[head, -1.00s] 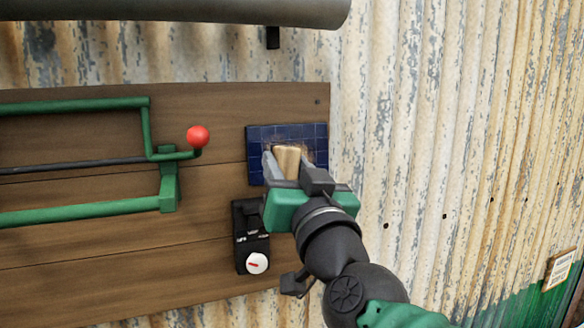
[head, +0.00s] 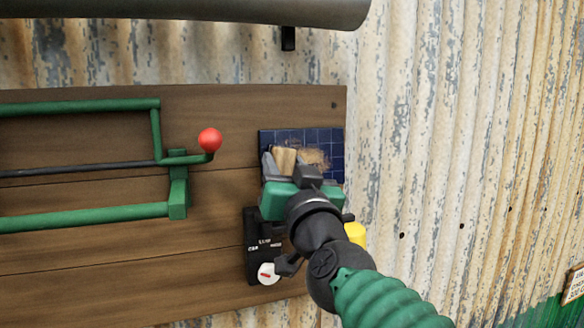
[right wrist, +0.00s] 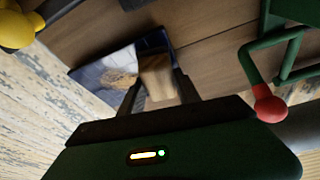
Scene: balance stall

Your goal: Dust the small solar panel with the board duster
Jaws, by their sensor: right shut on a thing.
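The small solar panel (head: 333,142) is a dark blue gridded square on the wooden board, with a patch of tan dust (head: 316,158) on it. It also shows in the right wrist view (right wrist: 105,72). My right gripper (head: 287,165) is shut on the board duster (head: 285,158), a wooden block that also shows in the right wrist view (right wrist: 158,78). The duster is in front of the panel's left part, left of the dust patch. I cannot tell whether it touches the panel. The duster's working face is hidden. My left gripper is not in view.
Left of the panel is a green metal frame (head: 178,190) with a red ball knob (head: 210,140). Below the panel is a black box with a white dial (head: 268,273). A yellow thing (head: 355,233) is partly hidden by my arm. Corrugated wall (head: 450,150) lies to the right.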

